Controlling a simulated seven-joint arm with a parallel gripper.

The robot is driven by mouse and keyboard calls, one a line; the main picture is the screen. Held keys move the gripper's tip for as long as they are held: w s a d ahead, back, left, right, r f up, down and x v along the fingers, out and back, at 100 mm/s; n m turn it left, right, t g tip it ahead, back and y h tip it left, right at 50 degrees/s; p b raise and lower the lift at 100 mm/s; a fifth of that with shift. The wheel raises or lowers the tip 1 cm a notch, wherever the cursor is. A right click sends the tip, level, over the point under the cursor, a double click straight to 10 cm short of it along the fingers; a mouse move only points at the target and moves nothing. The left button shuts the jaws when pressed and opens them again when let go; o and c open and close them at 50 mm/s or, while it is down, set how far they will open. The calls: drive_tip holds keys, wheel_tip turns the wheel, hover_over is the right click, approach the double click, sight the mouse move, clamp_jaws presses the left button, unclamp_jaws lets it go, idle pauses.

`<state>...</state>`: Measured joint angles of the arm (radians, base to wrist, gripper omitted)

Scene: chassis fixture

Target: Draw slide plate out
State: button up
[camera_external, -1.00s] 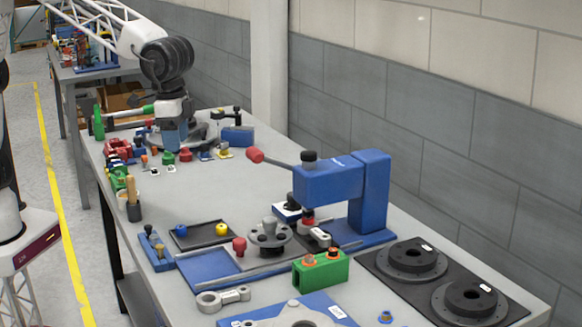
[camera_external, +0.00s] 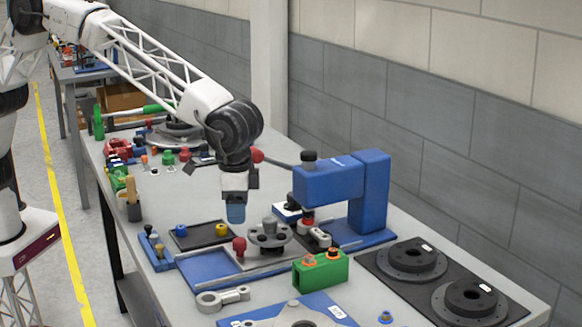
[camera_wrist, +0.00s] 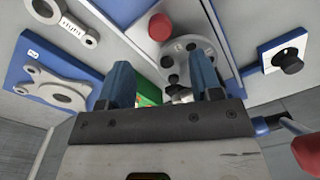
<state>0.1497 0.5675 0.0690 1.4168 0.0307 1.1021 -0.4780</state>
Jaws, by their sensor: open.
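The slide plate (camera_external: 258,262) is a grey plate between two rails on a blue base (camera_external: 205,266), below and in front of the blue press (camera_external: 340,183). A red knob (camera_external: 239,244) stands at its left end, and a grey round fixture (camera_external: 269,236) sits on it. My gripper (camera_external: 236,215) is open and empty, with blue fingers pointing down above the red knob and apart from it. In the wrist view the red knob (camera_wrist: 160,27) and round fixture (camera_wrist: 192,60) show beyond the fingertips (camera_wrist: 160,72). The fingers partly hide the plate there.
A green block (camera_external: 321,268) with orange-ringed holes stands at the front right of the slide. A dark tray (camera_external: 200,237) with blue and yellow pieces lies to the left. The press lever's red ball (camera_external: 257,155) is behind my wrist.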

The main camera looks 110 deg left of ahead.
sight(239, 240)
drive_tip(key=shift+f, duration=0.2)
idle(0.3)
drive_tip(key=shift+a+f, duration=0.1)
drive_tip(key=shift+f, duration=3.65)
